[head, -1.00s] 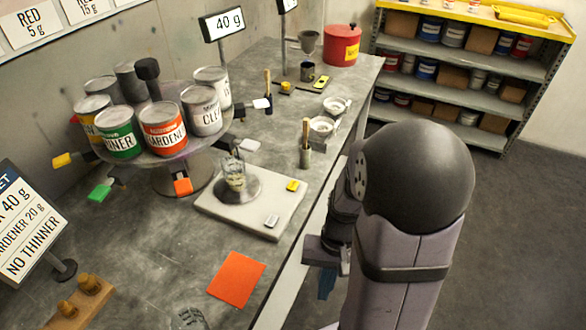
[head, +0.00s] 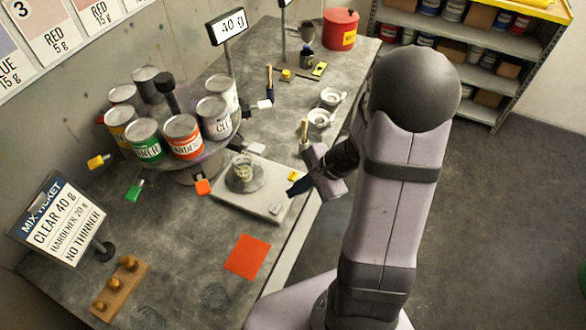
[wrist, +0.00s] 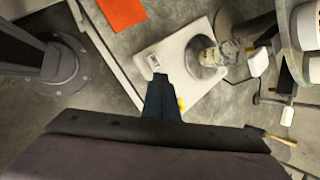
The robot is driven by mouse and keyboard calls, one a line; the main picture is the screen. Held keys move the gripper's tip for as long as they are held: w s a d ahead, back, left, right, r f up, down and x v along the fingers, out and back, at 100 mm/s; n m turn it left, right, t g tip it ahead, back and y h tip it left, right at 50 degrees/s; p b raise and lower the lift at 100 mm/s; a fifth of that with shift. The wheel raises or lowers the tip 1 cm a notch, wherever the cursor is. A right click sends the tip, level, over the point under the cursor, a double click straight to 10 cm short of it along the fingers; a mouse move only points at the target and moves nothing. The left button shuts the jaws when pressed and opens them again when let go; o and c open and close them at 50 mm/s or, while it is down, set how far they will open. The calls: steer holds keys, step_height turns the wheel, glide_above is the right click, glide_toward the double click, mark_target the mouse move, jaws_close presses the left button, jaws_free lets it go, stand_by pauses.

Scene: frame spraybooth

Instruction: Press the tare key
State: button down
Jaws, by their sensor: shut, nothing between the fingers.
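The pale scale (head: 230,200) stands on the bench with a round pan (head: 246,184) and a clear cup (head: 243,168) on it. A yellow key (head: 292,176) and a grey key (head: 275,208) sit on its right side; I cannot read which is the tare key. My gripper (head: 294,188) is shut and empty, above the scale's right edge between the two keys. In the wrist view its dark fingertips (wrist: 160,77) point toward the grey key (wrist: 154,61), apart from it in the picture. The yellow key (wrist: 181,104) is partly hidden beside the fingers.
The display (head: 226,25) reads 40 g. A carousel of cans (head: 180,136) with coloured levers stands left of the scale. A brush in a holder (head: 304,132) stands close behind my gripper. An orange sheet (head: 247,257) lies in front of the scale.

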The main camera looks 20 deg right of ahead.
steer(key=w+d+r+m+t, duration=0.2)
steer(key=w, duration=0.2)
steer(key=w+d+r+m+t+h, duration=0.1)
steer(key=w+d+r+m+t, duration=0.1)
steer(key=w, duration=0.3)
steer(key=shift+w+r+m+t, duration=0.15)
steer(key=shift+w+m+t, duration=0.15)
steer(key=shift+m, duration=0.4)
steer(key=b, duration=0.5)
glide_above(293, 176)
steer(key=f, duration=0.4)
steer(key=s+f, duration=0.1)
steer(key=f, duration=0.2)
steer(key=shift+d, duration=0.35)
steer(key=shift+f+b, duration=0.95)
steer(key=shift+b, duration=0.15)
steer(key=shift+f+b, duration=0.8)
steer(key=shift+b, duration=0.45)
stand_by(0.7)
steer(key=shift+r, duration=0.15)
steer(key=shift+r+p, duration=0.6)
steer(key=shift+r, duration=0.1)
